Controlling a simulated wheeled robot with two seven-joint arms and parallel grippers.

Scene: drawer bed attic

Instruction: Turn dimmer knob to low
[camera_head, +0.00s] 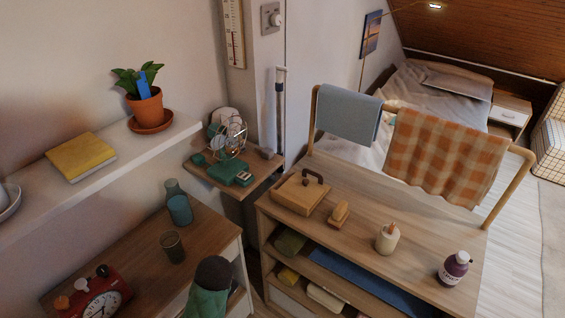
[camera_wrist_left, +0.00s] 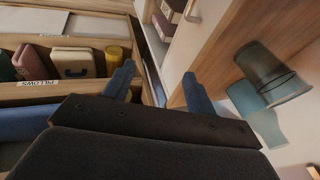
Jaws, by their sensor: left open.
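A dimmer knob (camera_head: 271,17) sits on a light grey plate on the narrow wall post, near the top of the head view. The angle of its pointer is too small to read. In the left wrist view my left gripper (camera_wrist_left: 158,72) is open, with two blue fingers apart and nothing between them. It is above the gap between the desk and the shelf unit, well below and away from the knob. The knob is not in the wrist view. My right gripper is in neither view.
A thermometer (camera_head: 233,33) hangs left of the knob. Below are a small wall shelf (camera_head: 262,172) with a fan (camera_head: 233,138), and an upright pole (camera_head: 280,110). A plant (camera_head: 145,103) stands on the left shelf. The desk holds a bottle (camera_head: 178,203) and a glass (camera_head: 173,247).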

